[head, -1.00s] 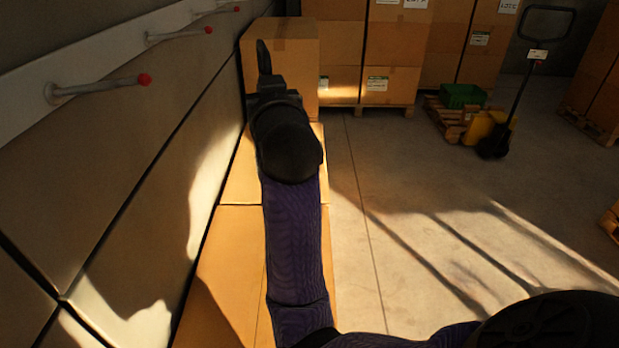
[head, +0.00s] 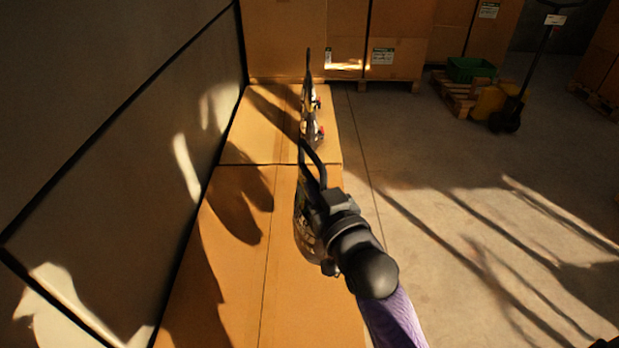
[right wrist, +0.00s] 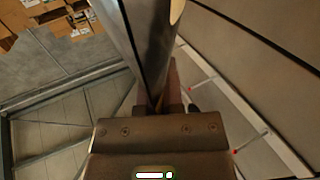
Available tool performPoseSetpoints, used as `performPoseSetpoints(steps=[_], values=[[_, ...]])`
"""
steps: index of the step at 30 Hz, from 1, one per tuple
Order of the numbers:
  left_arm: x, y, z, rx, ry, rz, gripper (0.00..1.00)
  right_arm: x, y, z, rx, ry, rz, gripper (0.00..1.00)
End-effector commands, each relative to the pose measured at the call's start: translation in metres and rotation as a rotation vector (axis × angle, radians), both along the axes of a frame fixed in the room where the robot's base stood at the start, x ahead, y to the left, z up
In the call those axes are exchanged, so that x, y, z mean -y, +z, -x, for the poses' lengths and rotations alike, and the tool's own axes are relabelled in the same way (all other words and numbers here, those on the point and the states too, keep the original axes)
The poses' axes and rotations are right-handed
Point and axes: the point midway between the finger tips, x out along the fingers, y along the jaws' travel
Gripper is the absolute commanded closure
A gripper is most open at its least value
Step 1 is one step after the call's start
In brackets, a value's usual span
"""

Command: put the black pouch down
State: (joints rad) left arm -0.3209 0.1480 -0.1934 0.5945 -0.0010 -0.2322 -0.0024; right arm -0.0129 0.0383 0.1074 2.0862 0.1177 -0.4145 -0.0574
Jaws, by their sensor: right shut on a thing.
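My right gripper (head: 326,204) is shut on the black pouch (head: 305,228), seen nearly edge-on in the head view. A dark loop rises above the pouch. The pouch is over the near cardboard box top (head: 230,285); I cannot tell whether it touches it. In the right wrist view, the gripper (right wrist: 170,105) is shut on the dark, flat pouch (right wrist: 145,40), which stretches up out of the picture. My left gripper is not in view.
A thin dark item with red bits (head: 311,115) stands over the farther box top (head: 265,115). A panelled wall (head: 110,130) runs along the left. Stacked cartons (head: 395,35) stand behind. Floor (head: 440,250) is open at right; a green crate (head: 470,69) sits on a pallet.

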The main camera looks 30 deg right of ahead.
Motion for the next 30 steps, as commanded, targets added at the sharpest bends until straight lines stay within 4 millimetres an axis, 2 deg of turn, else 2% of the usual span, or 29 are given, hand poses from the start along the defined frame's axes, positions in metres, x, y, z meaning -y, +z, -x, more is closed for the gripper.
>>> performPoseSetpoints(steps=[4, 10, 19, 21, 24, 25, 30], values=[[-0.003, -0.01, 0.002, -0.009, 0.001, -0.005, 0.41, 0.0, -0.016, 0.0, 0.005, 0.0, 0.001, 1.0], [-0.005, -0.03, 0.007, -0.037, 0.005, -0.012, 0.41, 0.0, -0.052, 0.0, 0.004, 0.0, 0.001, 1.0], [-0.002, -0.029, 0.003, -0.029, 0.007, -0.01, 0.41, 0.0, -0.05, 0.0, 0.008, -0.001, 0.001, 1.0], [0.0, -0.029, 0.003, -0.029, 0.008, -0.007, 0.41, 0.0, -0.052, 0.0, 0.001, 0.0, 0.001, 0.81], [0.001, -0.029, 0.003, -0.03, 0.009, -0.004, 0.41, 0.0, -0.052, 0.0, 0.001, -0.001, 0.001, 0.6], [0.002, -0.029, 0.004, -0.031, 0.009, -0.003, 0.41, 0.0, -0.052, 0.0, 0.001, -0.001, 0.001, 0.56], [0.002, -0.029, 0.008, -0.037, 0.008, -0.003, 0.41, 0.0, -0.052, 0.0, 0.001, -0.001, 0.001, 0.56]])
